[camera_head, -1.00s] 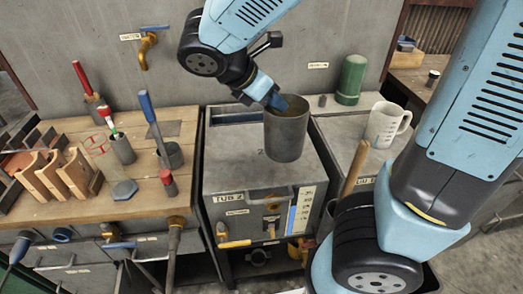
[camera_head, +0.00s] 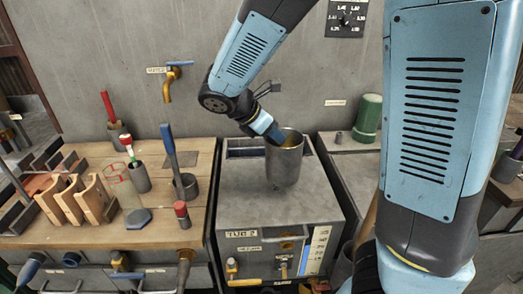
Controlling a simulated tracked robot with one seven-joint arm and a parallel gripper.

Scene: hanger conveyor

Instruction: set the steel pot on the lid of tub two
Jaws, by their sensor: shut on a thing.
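The steel pot (camera_head: 285,165) is a grey upright cylinder over the back right part of the lid of tub two (camera_head: 260,209). The tub is a grey metal box with a "TUB 2" label on its front. My gripper (camera_head: 275,135) comes from the upper left and is shut on the pot's rim. One fingertip is hidden inside the pot. I cannot tell whether the pot's base touches the lid or hangs just above it.
A wooden bench (camera_head: 100,233) on the left holds tools, cups and wooden blocks. A green cylinder (camera_head: 368,116) stands at the back right. A brass tap (camera_head: 172,80) sticks out of the wall. The front of the lid is clear.

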